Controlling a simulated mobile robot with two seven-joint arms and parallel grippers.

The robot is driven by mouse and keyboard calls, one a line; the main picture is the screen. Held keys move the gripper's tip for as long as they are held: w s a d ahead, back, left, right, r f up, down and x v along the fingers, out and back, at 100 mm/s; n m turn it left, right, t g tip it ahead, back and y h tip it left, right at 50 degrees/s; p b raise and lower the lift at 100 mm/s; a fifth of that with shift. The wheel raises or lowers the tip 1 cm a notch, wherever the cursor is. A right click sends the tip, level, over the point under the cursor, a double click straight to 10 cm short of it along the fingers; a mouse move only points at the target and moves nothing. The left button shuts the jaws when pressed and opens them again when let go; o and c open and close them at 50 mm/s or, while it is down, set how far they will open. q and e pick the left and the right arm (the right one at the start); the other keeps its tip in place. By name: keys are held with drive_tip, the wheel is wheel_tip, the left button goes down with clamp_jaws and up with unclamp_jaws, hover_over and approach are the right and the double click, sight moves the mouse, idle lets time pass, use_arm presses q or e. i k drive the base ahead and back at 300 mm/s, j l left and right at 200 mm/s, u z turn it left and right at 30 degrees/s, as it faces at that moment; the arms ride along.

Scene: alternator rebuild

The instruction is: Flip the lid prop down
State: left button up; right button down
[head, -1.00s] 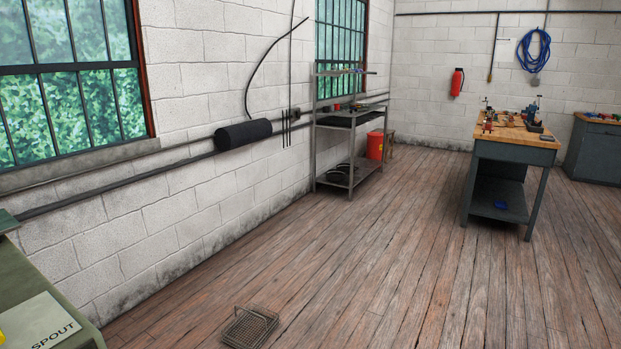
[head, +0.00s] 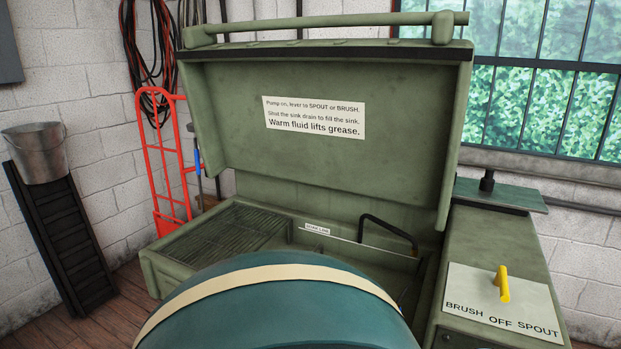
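A green parts washer stands in front of me with its lid (head: 330,180) raised and leaning back. The lid carries a white instruction label (head: 313,117) and a long round handle bar (head: 340,25) along its top edge. I cannot make out a separate lid prop. The sink (head: 225,235) below is open, with a slatted rack at its left and a black bent spout (head: 390,228) at its right back. A rounded teal shape with a cream band, close to the camera, hides the sink's front and middle. Neither of my grippers is in view.
A yellow lever (head: 502,284) stands on the BRUSH OFF SPOUT plate (head: 480,312) at the right. A red hand truck (head: 163,170) and a metal bucket (head: 36,153) on a black slatted stand (head: 62,245) are at the left. A window is behind, at the right.

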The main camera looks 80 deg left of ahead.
sight(196, 151)
drive_tip(key=k+u, duration=0.1)
drive_tip(key=u, duration=0.35)
drive_tip(key=k+j+u, duration=0.1)
drive_tip(key=u, duration=0.4)
drive_tip(key=j+u, duration=0.25)
drive_tip(key=u, duration=0.2)
drive_tip(key=k+j+u, duration=0.15)
drive_tip(key=j+u, duration=0.2)
drive_tip(key=j, duration=0.15)
drive_tip(key=j+u, duration=0.3)
drive_tip(key=j, duration=0.2)
drive_tip(key=j+u, duration=0.15)
drive_tip(key=j, duration=0.95)
drive_tip(key=i+j, duration=0.3)
drive_tip(key=i, duration=0.15)
drive_tip(key=i+j, duration=0.35)
drive_tip(key=i+u, duration=0.05)
drive_tip(key=i, duration=0.05)
